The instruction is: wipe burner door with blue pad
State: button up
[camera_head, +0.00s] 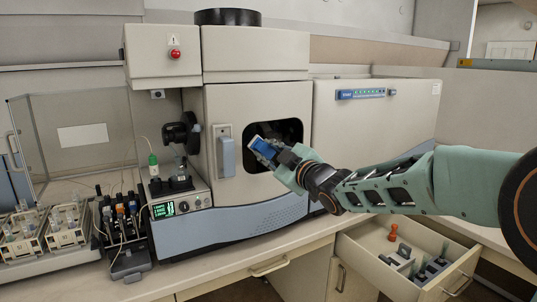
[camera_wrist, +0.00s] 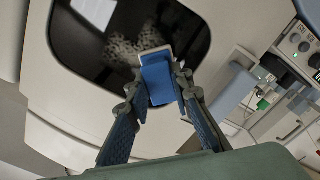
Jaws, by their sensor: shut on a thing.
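The burner door (camera_head: 290,100) is a cream panel on the front of the spectrometer, with a dark rounded window (camera_head: 288,128) and a grey-blue handle (camera_head: 227,157) at its left. The window also fills the upper left of the wrist view (camera_wrist: 95,40). My gripper (camera_head: 268,150) is shut on the blue pad (camera_wrist: 157,80), holding it in front of the window's lower left part. Pale speckled marks (camera_wrist: 130,48) show on the dark window beside the pad. I cannot tell whether the pad touches the glass.
An open drawer (camera_head: 352,246) with small items, including a red one (camera_head: 392,232), juts out below my arm. A sample rack (camera_head: 62,235), tubes and a control panel with green display (camera_head: 163,210) stand at the left. A red button (camera_head: 176,54) is above.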

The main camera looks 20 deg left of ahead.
jog(key=shift+w+d+p, duration=1)
jog(key=shift+w+d, duration=0.2)
jog(key=shift+w, duration=0.25)
jog(key=shift+w+d+p, duration=1)
jog(key=shift+w+d, duration=0.2)
jog(key=shift+w, duration=0.2)
jog(key=shift+w+d+r+p, duration=0.1)
jog(key=shift+w+d+p, duration=0.7)
jog(key=shift+w+p, duration=0.15)
jog(key=shift+w+d, duration=0.25)
jog(key=shift+w, duration=0.1)
jog(key=shift+f, duration=0.2)
jog(key=shift+s+a+f+b, duration=0.1)
jog(key=shift+s+a+b, duration=0.55)
jog(key=shift+b, duration=0.3)
jog(key=s+a+b, duration=0.4)
jog(key=s+b, duration=0.1)
jog(key=shift+s+a, duration=0.35)
jog(key=shift+s+a+b, duration=0.45)
jog(key=shift+s+b, duration=0.2)
jog(key=shift+b, duration=0.15)
